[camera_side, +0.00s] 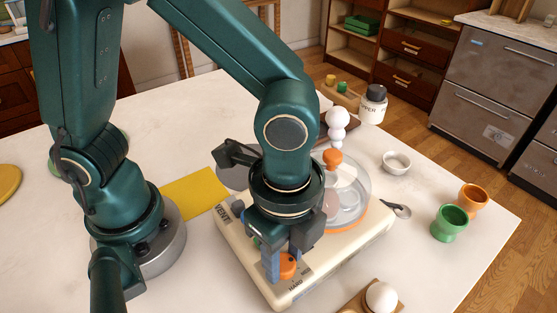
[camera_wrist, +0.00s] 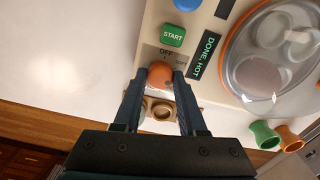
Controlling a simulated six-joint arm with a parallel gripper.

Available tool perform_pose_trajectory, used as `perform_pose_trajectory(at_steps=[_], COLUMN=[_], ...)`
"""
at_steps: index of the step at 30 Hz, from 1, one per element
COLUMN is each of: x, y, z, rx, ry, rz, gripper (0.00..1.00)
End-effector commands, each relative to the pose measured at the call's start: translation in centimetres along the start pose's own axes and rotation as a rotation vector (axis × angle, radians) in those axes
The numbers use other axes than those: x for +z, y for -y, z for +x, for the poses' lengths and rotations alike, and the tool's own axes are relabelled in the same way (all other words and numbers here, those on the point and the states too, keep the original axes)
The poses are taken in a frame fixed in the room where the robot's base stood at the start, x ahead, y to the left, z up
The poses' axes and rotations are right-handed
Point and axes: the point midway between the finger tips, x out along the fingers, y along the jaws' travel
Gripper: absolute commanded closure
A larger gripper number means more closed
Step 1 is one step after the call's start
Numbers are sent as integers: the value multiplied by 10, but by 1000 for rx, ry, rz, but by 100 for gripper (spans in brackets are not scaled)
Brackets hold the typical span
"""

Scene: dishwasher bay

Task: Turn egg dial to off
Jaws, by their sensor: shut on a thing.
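The egg dial is an orange knob (camera_side: 288,266) at the front end of a cream egg cooker (camera_side: 345,263). My gripper (camera_side: 279,263) points down at it, with a finger on each side. In the wrist view my gripper (camera_wrist: 158,82) is shut on the dial (camera_wrist: 160,75), touching both sides. The word OFF (camera_wrist: 166,51) is printed on the panel just above the dial. The knob's pointer is not clear, so I cannot tell its exact setting. A green START button (camera_wrist: 173,36) sits beyond the OFF mark.
A clear dome with an orange knob (camera_side: 332,157) covers the cooker's far part. An egg (camera_side: 381,297) on a wooden stand is near the front edge. Green (camera_side: 450,222) and orange (camera_side: 472,198) cups stand right. A yellow cloth (camera_side: 196,193) lies left.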

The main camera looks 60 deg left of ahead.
Motion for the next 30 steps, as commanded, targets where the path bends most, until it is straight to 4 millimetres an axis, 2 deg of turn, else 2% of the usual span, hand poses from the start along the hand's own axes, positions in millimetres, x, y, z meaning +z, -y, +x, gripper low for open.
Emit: perform_pose_trajectory(at_steps=[30], x=[0], y=[0], z=[-1], rx=[0], ry=[1], rz=[-966], gripper=[100])
